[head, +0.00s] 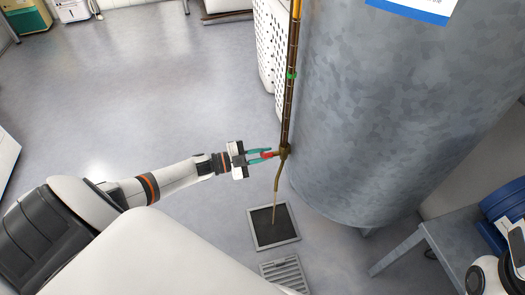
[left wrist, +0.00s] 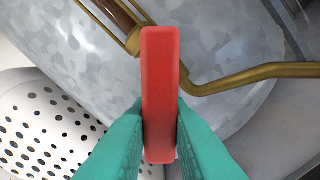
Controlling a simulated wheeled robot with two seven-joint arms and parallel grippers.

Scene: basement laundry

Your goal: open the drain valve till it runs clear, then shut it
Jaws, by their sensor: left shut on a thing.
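The drain valve (head: 284,150) is a brass fitting at the foot of the grey metal tank (head: 390,110), below a brass-framed sight tube (head: 291,75) with a green mark. Its red lever (head: 267,155) points left toward my arm. My left gripper (head: 262,156) is shut on the lever, which stands upright between the teal fingers in the left wrist view (left wrist: 160,95). A bent brass spout (head: 278,180) runs down from the valve. A thin brownish stream (head: 274,208) falls from it into a dark square basin (head: 264,230).
A floor grate (head: 285,272) lies in front of the basin. A white perforated basket (head: 269,45) stands behind the sight tube. A grey table (head: 440,245) with a blue object (head: 503,200) is at the right. The floor (head: 130,90) at left is clear.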

